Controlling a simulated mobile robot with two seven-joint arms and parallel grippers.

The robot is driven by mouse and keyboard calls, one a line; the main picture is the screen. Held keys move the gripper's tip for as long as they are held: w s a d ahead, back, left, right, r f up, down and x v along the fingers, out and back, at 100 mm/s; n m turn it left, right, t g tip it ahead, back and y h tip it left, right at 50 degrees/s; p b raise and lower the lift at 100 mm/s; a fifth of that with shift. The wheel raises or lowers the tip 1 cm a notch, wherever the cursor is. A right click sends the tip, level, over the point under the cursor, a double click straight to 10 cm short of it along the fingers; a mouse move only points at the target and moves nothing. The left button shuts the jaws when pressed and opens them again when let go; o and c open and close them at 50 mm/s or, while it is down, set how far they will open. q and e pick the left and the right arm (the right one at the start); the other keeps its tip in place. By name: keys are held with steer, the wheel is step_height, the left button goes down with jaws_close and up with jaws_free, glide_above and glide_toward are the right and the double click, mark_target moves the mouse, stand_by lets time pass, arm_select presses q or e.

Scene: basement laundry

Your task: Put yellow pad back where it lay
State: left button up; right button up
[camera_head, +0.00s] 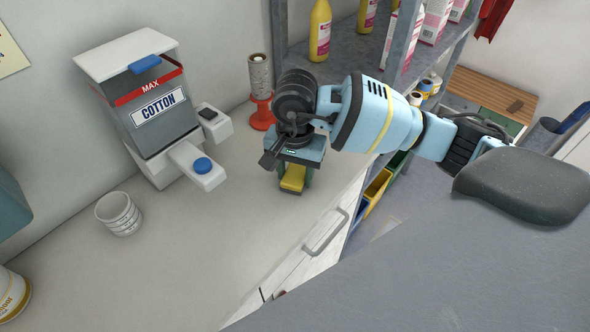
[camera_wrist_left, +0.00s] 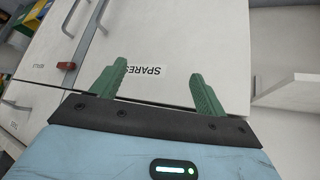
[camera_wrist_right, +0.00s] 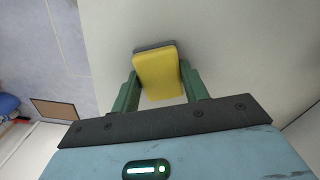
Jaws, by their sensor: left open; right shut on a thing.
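My right gripper (camera_head: 294,174) reaches down over the counter near its front edge. It is shut on the yellow pad (camera_head: 291,180). In the right wrist view the yellow pad (camera_wrist_right: 158,78) sits between the green fingers of the right gripper (camera_wrist_right: 159,84), with a grey layer showing along its far edge. Whether the pad touches the counter, I cannot tell. My left gripper (camera_wrist_left: 157,82) is open and empty, facing a white drawer front labelled SPARES; it is outside the head view.
The pale counter (camera_head: 190,260) is mostly clear. On it stand the COTTON dispenser (camera_head: 155,110), a ribbed white cup (camera_head: 119,213) and a red stand (camera_head: 262,110) with a speckled cylinder. A metal shelf with bottles (camera_head: 320,30) rises behind the right arm. Drawers line the counter's front.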

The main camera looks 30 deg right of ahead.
mark_target(295, 174)
steer(key=o, duration=1)
steer(key=shift+c, duration=0.2)
steer(key=shift+r, duration=0.3)
step_height(295, 174, up, 12)
steer(key=shift+f, duration=0.15)
